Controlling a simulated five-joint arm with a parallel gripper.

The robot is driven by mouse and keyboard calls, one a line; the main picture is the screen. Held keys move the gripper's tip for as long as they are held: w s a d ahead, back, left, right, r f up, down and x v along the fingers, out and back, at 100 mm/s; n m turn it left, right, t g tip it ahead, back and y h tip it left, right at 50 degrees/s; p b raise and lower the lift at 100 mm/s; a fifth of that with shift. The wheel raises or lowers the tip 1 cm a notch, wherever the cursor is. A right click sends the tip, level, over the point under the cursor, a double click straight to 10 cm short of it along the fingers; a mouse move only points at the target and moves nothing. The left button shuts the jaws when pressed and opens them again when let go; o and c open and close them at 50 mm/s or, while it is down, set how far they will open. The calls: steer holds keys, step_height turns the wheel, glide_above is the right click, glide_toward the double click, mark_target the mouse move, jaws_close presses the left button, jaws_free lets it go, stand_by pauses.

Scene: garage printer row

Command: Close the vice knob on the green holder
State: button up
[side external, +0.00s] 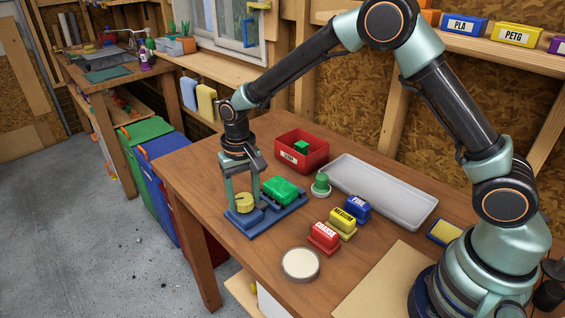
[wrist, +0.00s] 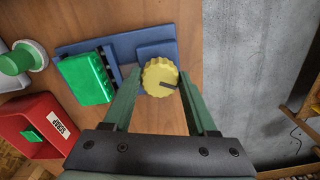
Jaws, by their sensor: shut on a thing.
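The yellow vice knob (side external: 244,203) sits at the left end of a blue vice (side external: 279,220) on the wooden table. In the wrist view the round, ridged knob (wrist: 158,73) has a dark pointer mark toward the lower right. A green block (side external: 281,189) lies in the vice beside the knob, and also shows in the wrist view (wrist: 87,79). My gripper (side external: 245,196) points down over the vice. In the wrist view its two green fingers (wrist: 159,75) are shut on the knob, one on each side.
A red scrap bin (side external: 316,155) holding a green piece stands behind the vice. A green-topped knob (side external: 321,184), a grey tray (side external: 400,211), red, yellow and blue labelled blocks (side external: 323,237) and a round cream-topped dish (side external: 300,265) are to the right. The table edge is close at left.

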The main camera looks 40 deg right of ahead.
mark_target(244, 198)
steer(key=shift+r, duration=0.1)
steer(key=o, duration=1.4)
steer(key=shift+c, duration=0.2)
step_height(244, 198, up, 12)
